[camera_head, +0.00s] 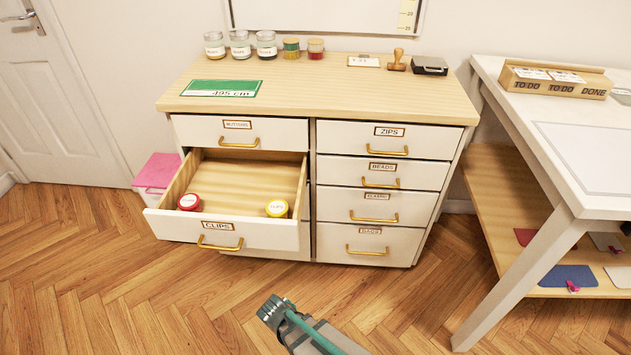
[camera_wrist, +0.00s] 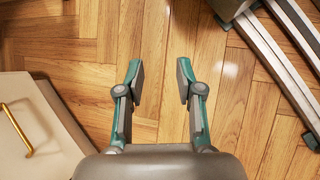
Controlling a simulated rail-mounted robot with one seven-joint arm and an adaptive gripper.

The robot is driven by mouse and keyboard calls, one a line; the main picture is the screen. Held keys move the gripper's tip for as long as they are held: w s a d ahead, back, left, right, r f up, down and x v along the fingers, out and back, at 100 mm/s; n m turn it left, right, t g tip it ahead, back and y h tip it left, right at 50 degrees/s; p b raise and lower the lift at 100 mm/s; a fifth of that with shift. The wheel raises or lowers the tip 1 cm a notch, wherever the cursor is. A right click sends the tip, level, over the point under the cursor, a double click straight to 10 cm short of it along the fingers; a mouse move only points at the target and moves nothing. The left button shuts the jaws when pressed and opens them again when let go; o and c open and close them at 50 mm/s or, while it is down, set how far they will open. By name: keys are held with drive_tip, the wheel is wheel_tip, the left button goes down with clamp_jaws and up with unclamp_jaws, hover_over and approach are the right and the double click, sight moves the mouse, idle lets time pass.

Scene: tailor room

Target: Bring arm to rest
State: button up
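My gripper (camera_wrist: 159,85) shows in the wrist view with its two fingers apart. Nothing is between them, only the wooden floor beyond. In the head view part of my arm (camera_head: 310,330) shows at the bottom centre, in front of the dresser and apart from it. The fingers cannot be made out clearly there. In the wrist view a pale drawer front with a brass handle (camera_wrist: 15,128) lies to the left of the gripper, apart from it.
A white table (camera_head: 500,80) stands at right. A pink box (camera_head: 157,172) stands at left. Floor in front is clear.

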drive_tip(key=s+d+f+m+g+y, duration=0.25)
drive_tip(key=s+d+m+g, duration=0.2)
drive_tip(key=s+d, duration=0.35)
drive_tip(key=s+d+f+m+g+y, duration=0.25)
drive_tip(key=s+d+m+y, duration=0.2)
drive_tip(key=s+d, duration=0.35)
drive_tip(key=w+r+t+p, duration=0.1)
drive_tip(key=w+r+p, duration=0.1)
drive_tip(key=r+p, duration=0.6)
drive_tip(key=w+r+t+p, duration=0.2)
drive_tip(key=r+p, duration=0.6)
drive_tip(key=p, duration=0.4)
drive_tip(key=shift+w, duration=0.4)
drive_tip(key=shift+f, duration=0.1)
idle(1.2)
